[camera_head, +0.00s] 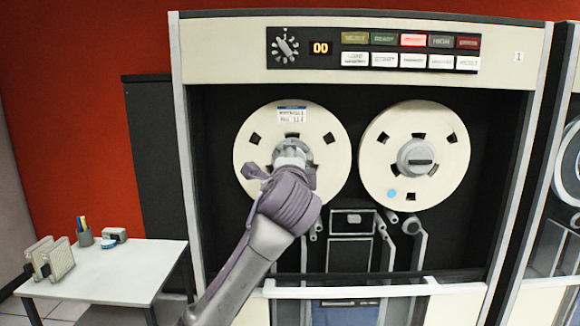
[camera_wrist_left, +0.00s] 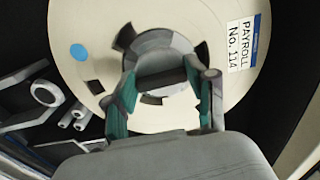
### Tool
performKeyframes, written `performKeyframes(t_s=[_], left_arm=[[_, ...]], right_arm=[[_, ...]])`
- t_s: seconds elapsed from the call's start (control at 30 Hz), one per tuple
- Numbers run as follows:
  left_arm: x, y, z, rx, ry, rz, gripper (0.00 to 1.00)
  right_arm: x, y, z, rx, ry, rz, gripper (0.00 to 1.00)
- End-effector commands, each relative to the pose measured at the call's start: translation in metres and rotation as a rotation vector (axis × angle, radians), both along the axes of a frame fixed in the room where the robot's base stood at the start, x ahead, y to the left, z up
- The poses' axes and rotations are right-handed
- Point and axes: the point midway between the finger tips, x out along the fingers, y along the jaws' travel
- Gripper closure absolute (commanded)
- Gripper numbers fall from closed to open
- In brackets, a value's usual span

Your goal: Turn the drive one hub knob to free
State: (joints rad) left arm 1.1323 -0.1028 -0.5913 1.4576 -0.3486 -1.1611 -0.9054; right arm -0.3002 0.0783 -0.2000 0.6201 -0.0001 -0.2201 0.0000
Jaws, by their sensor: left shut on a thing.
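The tape drive has a small plate marked 1 (camera_head: 518,57). Its left reel (camera_head: 254,150) is cream, with a label reading PAYROLL No. 114 (camera_head: 292,114) at the top. My left gripper (camera_head: 291,160) is at this reel's centre and hides most of the hub (camera_head: 292,147). In the left wrist view, the green-padded fingers (camera_wrist_left: 167,92) are shut on the hub knob (camera_wrist_left: 166,77), a dark bar on the grey hub, lying nearly level between them. My right gripper is not in view.
A second reel (camera_head: 375,153) with its own hub knob (camera_head: 417,158) is to the right. Above is a panel with a dial (camera_head: 286,44), a display reading 00 (camera_head: 320,47) and lit buttons (camera_head: 413,39). A white table (camera_head: 110,275) stands at lower left.

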Motion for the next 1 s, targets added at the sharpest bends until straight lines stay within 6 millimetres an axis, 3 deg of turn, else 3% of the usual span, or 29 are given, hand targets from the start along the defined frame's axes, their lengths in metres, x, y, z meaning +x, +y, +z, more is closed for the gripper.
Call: performKeyframes(t_s=[0.47, 0.5, 0.6, 1.0], left_arm=[[-0.0005, 0.0012, 0.0068, -0.013, -0.014, 0.0, 0.79], [-0.0006, 0.0012, 0.0069, -0.013, -0.015, 0.0, 0.37], [-0.0006, 0.0009, 0.0062, -0.012, -0.013, -0.001, 0.21], [-0.0046, -0.0001, 0.002, -0.011, -0.005, -0.001, 0.19]], right_arm=[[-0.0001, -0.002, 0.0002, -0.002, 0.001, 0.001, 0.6], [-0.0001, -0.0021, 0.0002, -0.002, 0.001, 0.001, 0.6], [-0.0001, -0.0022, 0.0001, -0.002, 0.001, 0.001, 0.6], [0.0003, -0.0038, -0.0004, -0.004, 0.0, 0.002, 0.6]])
